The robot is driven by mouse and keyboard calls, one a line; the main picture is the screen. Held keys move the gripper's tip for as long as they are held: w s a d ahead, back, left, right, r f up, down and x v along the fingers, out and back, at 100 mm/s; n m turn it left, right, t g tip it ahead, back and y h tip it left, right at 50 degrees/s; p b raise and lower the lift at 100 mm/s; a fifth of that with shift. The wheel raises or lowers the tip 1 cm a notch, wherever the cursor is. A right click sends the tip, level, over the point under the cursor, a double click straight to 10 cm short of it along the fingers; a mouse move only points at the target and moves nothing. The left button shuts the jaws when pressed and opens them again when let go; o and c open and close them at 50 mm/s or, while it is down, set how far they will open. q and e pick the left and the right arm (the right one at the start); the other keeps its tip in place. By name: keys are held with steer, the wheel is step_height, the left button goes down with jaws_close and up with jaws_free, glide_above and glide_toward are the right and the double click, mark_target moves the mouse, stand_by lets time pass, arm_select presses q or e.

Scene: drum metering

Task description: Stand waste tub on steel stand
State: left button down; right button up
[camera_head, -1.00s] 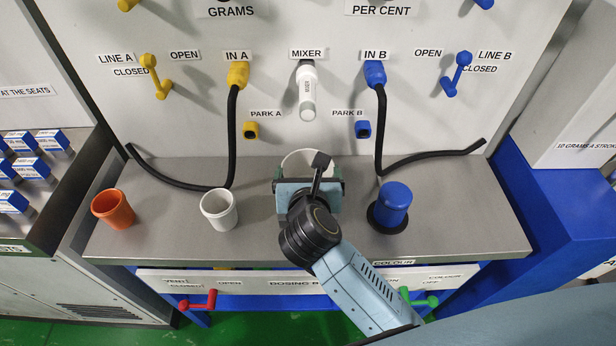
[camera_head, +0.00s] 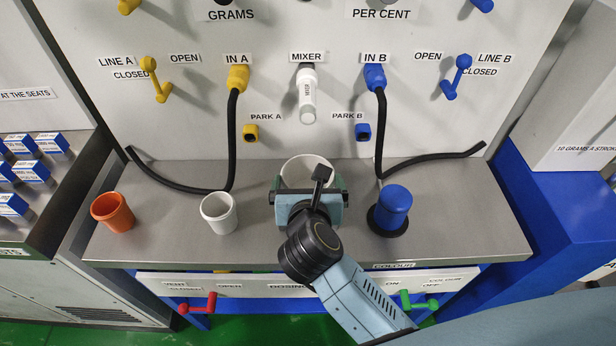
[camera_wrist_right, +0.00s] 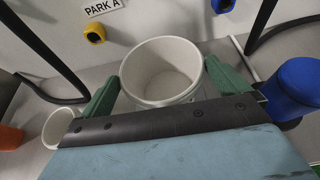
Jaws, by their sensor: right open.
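A large white tub (camera_head: 306,170), open and empty, stands upright below the mixer spout at the back of the steel-grey bench top (camera_head: 265,240). I cannot tell whether it is the waste tub. In the right wrist view the white tub (camera_wrist_right: 162,85) has my gripper's green fingers on either side of it. My right gripper (camera_head: 309,197) is open, at the tub's near side, and hides its lower front in the head view. No separate steel stand can be made out; what is under the tub is hidden. My left gripper is not in view.
An orange cup (camera_head: 113,212) and a small white cup (camera_head: 219,213) stand to the left. A blue capped cylinder (camera_head: 394,206) on a dark base stands close right of my gripper. Black hoses (camera_head: 232,140) (camera_head: 380,135) hang to the bench on both sides.

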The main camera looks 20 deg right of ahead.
steer(key=v, duration=0.9)
steer(key=shift+s+r, duration=0.2)
steer(key=shift+s, duration=0.15)
steer(key=shift+a, duration=0.1)
